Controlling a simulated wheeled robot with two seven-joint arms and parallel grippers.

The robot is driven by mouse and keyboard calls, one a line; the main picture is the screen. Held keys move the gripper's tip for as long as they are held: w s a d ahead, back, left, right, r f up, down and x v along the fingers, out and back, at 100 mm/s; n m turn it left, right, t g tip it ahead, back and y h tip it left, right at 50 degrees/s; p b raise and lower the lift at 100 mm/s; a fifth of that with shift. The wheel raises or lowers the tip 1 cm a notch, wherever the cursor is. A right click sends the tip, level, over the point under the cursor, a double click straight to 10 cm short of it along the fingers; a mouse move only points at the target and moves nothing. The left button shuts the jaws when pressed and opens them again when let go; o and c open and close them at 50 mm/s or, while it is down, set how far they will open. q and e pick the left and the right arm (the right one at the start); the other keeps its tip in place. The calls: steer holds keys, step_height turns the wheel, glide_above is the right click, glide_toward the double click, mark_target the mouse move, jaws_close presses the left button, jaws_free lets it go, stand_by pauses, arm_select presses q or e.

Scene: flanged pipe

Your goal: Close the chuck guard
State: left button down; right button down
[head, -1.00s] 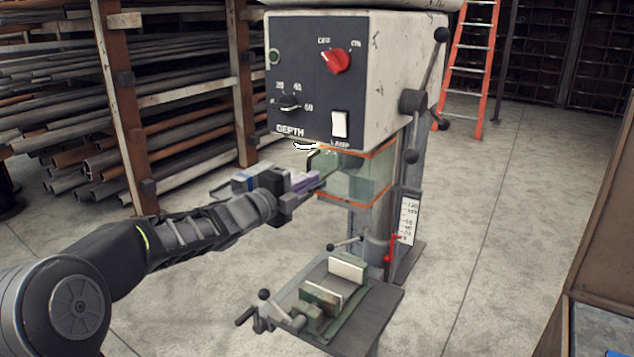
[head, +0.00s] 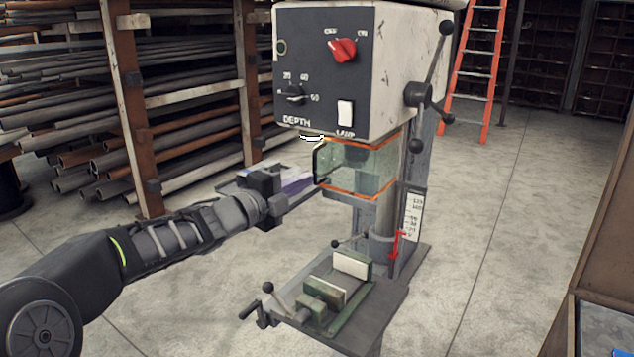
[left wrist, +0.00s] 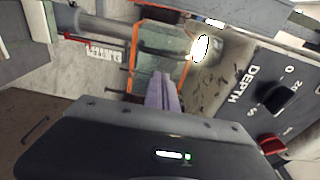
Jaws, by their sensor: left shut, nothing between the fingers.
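The chuck guard (head: 372,168) is a clear, greenish box with orange edges, just under the drill press head (head: 375,70). Its dark handle (head: 318,160) is at its left edge. The guard shows around the chuck area, and I cannot tell whether its front is fully shut. My left gripper (head: 306,181) has purple fingers, shut and empty, just left of the guard's lower left edge, seemingly apart from it. In the left wrist view the guard (left wrist: 165,40) lies beyond the shut fingers (left wrist: 160,90). My right gripper is out of view.
A vise (head: 335,290) with crank handles sits on the drill table below the guard. A feed lever (head: 420,95) sticks out on the head's right side. Pipe racks (head: 60,120) stand at left, an orange ladder (head: 480,70) behind.

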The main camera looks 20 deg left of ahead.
arm_select(q)
steer(key=s+a, duration=0.2)
steer(key=s, duration=0.1)
steer(key=shift+s+a+r, duration=0.1)
steer(key=shift+s+a, duration=0.05)
steer(key=shift+a, duration=0.1)
stand_by(0.4)
